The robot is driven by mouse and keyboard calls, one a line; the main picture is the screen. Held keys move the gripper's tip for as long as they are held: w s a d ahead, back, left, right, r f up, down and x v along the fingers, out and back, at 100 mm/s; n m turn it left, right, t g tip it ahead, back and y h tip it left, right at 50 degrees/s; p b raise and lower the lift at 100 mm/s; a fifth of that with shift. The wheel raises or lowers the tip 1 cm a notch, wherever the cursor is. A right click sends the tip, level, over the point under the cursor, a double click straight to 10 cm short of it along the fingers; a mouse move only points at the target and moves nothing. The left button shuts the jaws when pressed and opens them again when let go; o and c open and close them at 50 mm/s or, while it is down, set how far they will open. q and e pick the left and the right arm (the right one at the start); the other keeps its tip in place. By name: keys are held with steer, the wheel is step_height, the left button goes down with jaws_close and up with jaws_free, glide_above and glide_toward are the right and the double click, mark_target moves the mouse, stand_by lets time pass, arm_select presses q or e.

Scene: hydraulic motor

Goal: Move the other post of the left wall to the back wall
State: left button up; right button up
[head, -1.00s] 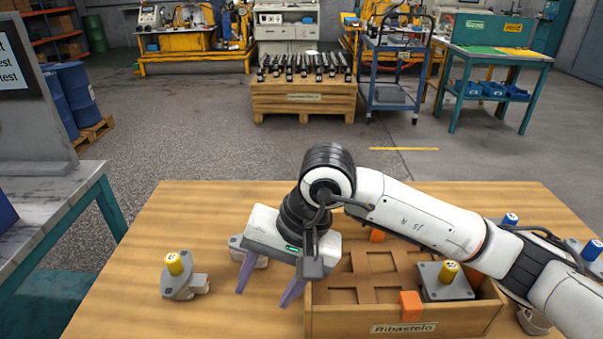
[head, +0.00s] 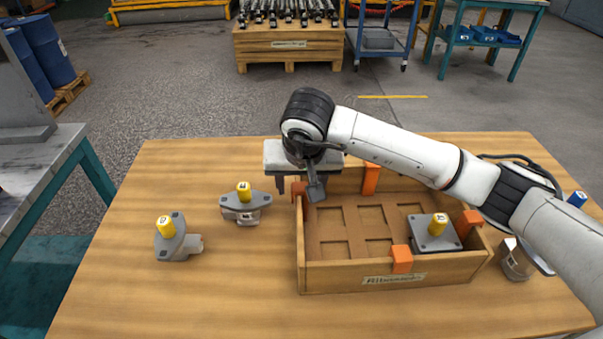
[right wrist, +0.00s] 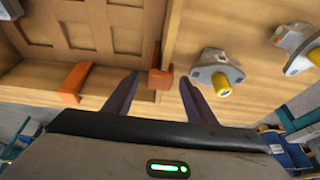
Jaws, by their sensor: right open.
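The wooden box (head: 345,278) stands on the table with one orange post (head: 297,191) on its left wall, close to the back-left corner. Another orange post (head: 371,178) sits on the back wall. My right gripper (head: 298,190) is open above the left wall. In the right wrist view, the left-wall post (right wrist: 160,79) shows between its two spread fingers (right wrist: 160,76), and the back-wall post (right wrist: 75,83) lies to the left. I cannot tell whether the fingers touch the post. The left gripper is not in view.
Orange posts also sit on the front wall (head: 402,259) and right wall (head: 468,222). A grey yellow-capped part (head: 435,236) lies inside the box at right. Two more yellow-capped motor parts (head: 245,206) (head: 175,240) stand left of the box. The table's front left is clear.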

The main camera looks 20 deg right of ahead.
steer(key=shift+w+f, duration=0.3)
steer(key=shift+f, duration=0.35)
jaws_close()
steer(key=shift+r+p, duration=0.3)
steer(key=shift+r, duration=0.25)
steer(key=shift+r+p, duration=0.45)
steer(key=shift+r, duration=0.35)
steer(key=shift+r+p, duration=0.6)
steer(key=shift+r, duration=0.45)
step_height(320, 180, up, 8)
steer(key=p, duration=0.4)
steer(key=shift+f, duration=0.1)
